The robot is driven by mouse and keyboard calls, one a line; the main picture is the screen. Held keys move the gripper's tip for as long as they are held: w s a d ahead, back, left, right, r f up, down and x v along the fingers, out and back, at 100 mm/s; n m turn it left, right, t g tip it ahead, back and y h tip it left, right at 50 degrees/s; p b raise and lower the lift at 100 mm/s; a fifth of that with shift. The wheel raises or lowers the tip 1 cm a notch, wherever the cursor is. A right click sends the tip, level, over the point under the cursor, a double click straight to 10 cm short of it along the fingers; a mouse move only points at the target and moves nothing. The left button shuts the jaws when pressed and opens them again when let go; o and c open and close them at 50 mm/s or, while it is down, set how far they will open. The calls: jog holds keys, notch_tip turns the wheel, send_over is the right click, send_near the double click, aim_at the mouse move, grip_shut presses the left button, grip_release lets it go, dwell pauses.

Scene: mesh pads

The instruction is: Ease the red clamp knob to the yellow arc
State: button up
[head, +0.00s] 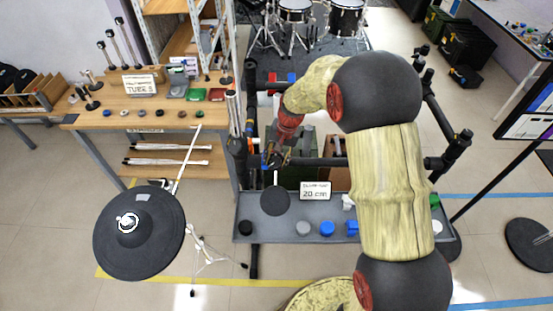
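A small red piece (272,78) shows on the black rack's upper bar, left of my arm. It may be the clamp knob, but it is too small to be sure. I cannot make out a yellow arc near it; my arm covers part of the rack. My gripper (274,160) points down and away at the end of the arm, below and in front of that red piece, near the rack's left upright. It is small and dark here, and its fingers cannot be clearly told apart. A dark round pad (275,201) shows just below it, over the grey tray.
The grey tray (262,232) holds a sign (315,190) and several small grey, blue and green parts. A large black pad (138,240) stands at left, before a wooden bench (150,118). Black rack tubes (330,162) surround my gripper.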

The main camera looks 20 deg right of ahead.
jog(key=c, duration=0.8)
jog(key=shift+m, duration=0.3)
jog(key=shift+d+m+t+y+b, duration=0.15)
jog(key=shift+m+t+y+b, duration=0.25)
jog(key=shift+m+y+b, duration=0.15)
jog(key=m+b, duration=0.1)
jog(key=m+t+y+b, duration=0.1)
jog(key=b, duration=0.1)
jog(key=shift+s+d+f+m, duration=0.1)
jog(key=shift+s+f+m, duration=0.1)
jog(key=shift+f+m, duration=0.15)
jog(key=m+t+y+b, duration=0.1)
jog(key=m+t+b, duration=0.1)
jog(key=b, duration=0.2)
jog(key=shift+s+m+b, duration=0.1)
jog(key=shift+m+b, duration=0.3)
jog(key=m+t+b, duration=0.1)
jog(key=m+b, duration=0.1)
jog(key=b, duration=0.1)
jog(key=shift+s+t+y, duration=0.1)
jog(key=shift+t+y, duration=0.15)
jog(key=shift+t, duration=0.05)
jog(key=shift+r+m+b, duration=0.15)
jog(key=shift+m+b, duration=0.15)
